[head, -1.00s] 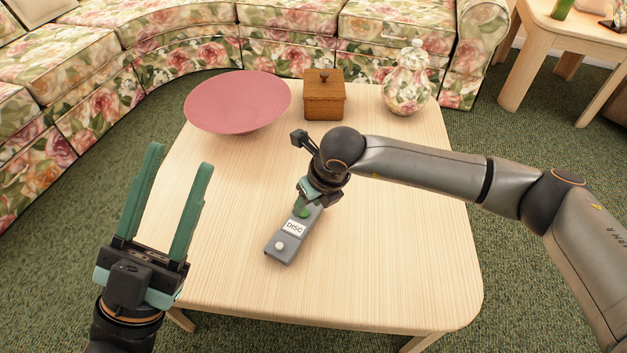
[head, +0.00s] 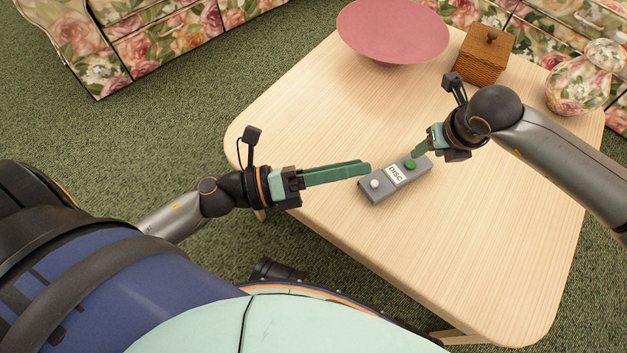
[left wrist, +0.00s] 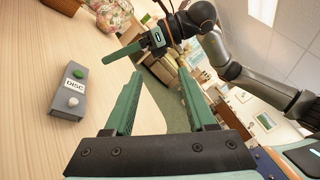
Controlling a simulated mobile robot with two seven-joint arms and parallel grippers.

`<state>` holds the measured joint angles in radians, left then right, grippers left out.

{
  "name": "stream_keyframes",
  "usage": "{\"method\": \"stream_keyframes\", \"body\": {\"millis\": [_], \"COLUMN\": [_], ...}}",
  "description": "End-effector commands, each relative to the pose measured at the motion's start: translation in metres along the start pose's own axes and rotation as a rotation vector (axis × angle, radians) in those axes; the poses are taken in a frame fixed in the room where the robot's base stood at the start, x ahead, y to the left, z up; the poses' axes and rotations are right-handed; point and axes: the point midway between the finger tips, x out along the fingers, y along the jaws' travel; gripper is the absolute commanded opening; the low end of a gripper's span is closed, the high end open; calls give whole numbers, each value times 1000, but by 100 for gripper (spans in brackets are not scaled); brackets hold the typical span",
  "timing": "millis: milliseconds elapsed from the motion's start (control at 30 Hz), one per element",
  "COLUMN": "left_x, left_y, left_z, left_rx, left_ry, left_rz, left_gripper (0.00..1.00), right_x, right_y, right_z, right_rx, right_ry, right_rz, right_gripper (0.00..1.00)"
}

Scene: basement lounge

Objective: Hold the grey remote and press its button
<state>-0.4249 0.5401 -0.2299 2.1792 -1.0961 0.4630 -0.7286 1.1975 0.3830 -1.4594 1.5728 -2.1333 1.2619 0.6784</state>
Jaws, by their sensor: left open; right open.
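The grey remote (head: 381,195) lies on the wooden table, with a "DISC" label, a green button (head: 410,163) and a white button (head: 375,183). It also shows in the left wrist view (left wrist: 60,103), left of my left fingers and not between them. My left gripper (head: 367,168) is open and empty, its tips close to the remote's white-button end in the head view. My right gripper (head: 418,152) is open by the green-button end. In the left wrist view my right gripper (left wrist: 140,49) appears apart from the remote, which is not seen in its jaws.
A pink bowl (head: 393,32), a wicker box (head: 483,56) and a floral jar (head: 580,82) stand along the table's far side. The table (head: 480,250) is clear around the remote. Floral sofas (head: 165,40) stand beyond the table.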

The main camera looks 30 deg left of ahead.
Motion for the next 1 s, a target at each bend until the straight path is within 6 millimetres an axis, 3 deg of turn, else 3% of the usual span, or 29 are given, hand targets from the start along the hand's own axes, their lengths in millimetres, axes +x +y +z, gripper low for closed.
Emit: {"method": "stream_keyframes", "body": {"millis": [33, 200, 333, 500, 667, 1000], "left_x": [-6, -28, -44, -52, -39, 20], "left_y": [22, 83, 114, 132, 139, 163], "left_z": [-8, -27, -32, -35, -38, -54], "left_rx": [143, 564, 771, 891, 903, 897], "left_ry": [54, 234, 341, 408, 412, 409], "left_rz": [56, 182, 231, 254, 254, 253], "left_gripper": [56, 56, 56, 56, 56, 56], "right_x": [0, 0, 0, 0, 0, 0], "right_y": [0, 0, 0, 0, 0, 0], "right_z": [0, 0, 0, 0, 0, 0], "right_rx": [0, 0, 0, 0, 0, 0], "right_ry": [0, 0, 0, 0, 0, 0], "right_rz": [0, 0, 0, 0, 0, 0], "right_gripper": [50, 50, 50, 50, 50, 50]}}
